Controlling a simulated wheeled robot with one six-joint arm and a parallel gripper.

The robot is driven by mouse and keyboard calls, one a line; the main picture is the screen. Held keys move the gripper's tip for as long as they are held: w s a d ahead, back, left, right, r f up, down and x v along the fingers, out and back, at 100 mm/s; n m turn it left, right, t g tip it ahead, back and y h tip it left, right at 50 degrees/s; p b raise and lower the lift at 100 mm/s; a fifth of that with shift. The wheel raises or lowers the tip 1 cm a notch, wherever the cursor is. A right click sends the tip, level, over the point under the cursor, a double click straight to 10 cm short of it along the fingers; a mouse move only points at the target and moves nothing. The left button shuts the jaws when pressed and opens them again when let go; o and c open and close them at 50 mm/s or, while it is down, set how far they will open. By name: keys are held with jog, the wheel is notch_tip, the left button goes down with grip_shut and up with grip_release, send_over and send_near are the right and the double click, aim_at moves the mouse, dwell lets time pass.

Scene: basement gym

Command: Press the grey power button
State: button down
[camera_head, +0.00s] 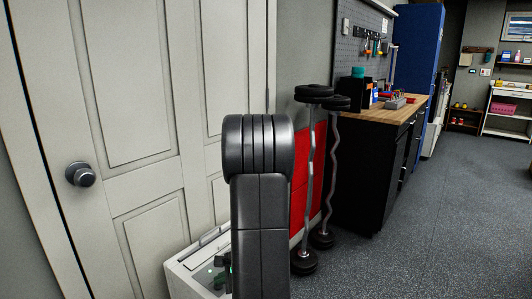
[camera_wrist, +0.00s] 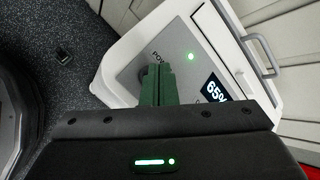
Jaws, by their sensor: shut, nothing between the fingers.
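A white unit (camera_wrist: 130,48) with a grey control panel (camera_wrist: 172,40) fills the middle of the wrist view. The panel has a partly covered label starting "POW", a lit green light (camera_wrist: 191,57) and a dark display (camera_wrist: 214,90) reading 65%. My gripper (camera_wrist: 159,68) has its green fingers shut and empty over the panel, right by the label. The grey power button is mostly or wholly hidden behind the fingers. I cannot tell whether the fingertips touch it. In the head view the unit (camera_head: 185,276) stands low by the door, partly behind my arm.
A pale panelled door (camera_head: 130,130) with a dark knob (camera_head: 80,174) is on the left. Curl bars with weights (camera_head: 311,170) stand right of my arm, before a red panel (camera_head: 302,160). A workbench (camera_head: 372,115) stands behind. The floor (camera_head: 450,220) at right is clear.

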aim_at(222, 286)
jog(key=shift+r, duration=0.1)
jog(key=shift+r+p, duration=0.3)
jog(key=shift+r, duration=0.05)
jog(key=shift+r+p, duration=2.3)
jog(key=shift+r, duration=0.7)
